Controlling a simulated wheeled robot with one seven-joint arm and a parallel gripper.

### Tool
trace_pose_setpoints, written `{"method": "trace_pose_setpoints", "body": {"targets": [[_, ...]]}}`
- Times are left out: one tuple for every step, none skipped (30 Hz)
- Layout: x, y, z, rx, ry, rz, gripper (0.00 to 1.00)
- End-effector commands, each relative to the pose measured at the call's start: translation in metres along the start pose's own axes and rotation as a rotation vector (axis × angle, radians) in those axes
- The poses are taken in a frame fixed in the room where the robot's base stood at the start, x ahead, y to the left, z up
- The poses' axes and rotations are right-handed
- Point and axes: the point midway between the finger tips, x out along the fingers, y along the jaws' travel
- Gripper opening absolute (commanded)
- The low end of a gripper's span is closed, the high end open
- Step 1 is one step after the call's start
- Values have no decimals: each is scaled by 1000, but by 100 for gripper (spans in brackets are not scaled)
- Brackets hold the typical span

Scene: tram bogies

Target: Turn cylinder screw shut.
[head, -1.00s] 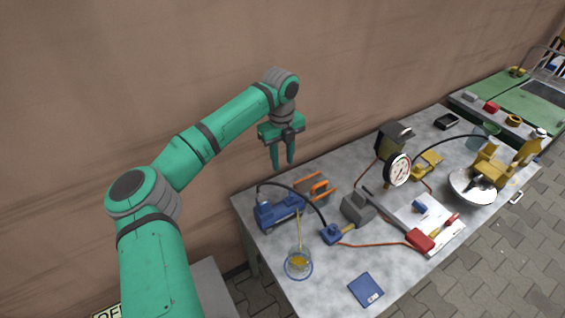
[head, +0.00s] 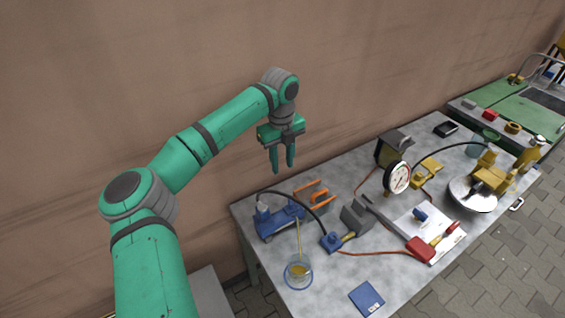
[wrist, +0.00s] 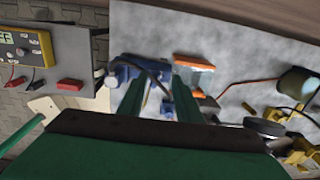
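My gripper (head: 282,168) hangs fingers down above the back left edge of the grey table (head: 325,285). Its two green fingers are apart with nothing between them; they also show in the wrist view (wrist: 158,98). A blue cylinder-like device (head: 280,219) with a black hose lies on the table, below and apart from the fingers. It also shows in the wrist view (wrist: 128,72), partly hidden by a finger. A smaller blue block (head: 331,242) with a brass-coloured part sits at the hose's other end. I cannot make out which small part is the cylinder screw.
Near the blue device are an orange-and-grey part (head: 318,194), a glass with yellow liquid (head: 299,272) and a grey block (head: 356,217). The wall is behind my arm.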

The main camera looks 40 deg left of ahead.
Motion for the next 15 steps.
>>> {"method": "trace_pose_setpoints", "body": {"targets": [[-5,0,0,0,-2,0,31],[-8,0,1,0,-2,0,31],[-14,0,1,-1,-2,0,31],[-19,1,1,-1,-2,0,31],[-24,1,1,-1,-3,0,31],[-32,1,2,-2,-4,-1,31],[-38,1,2,-2,-4,-1,31],[-44,0,1,-1,-4,-2,31],[-52,0,1,0,-4,-1,31],[-57,0,0,0,-4,-1,31],[-63,0,0,1,-3,0,31],[-70,-1,0,1,-3,0,31],[-74,-1,0,2,-3,0,31],[-79,-2,0,2,-3,-1,31],[-85,-2,-1,2,-3,-1,31]]}}
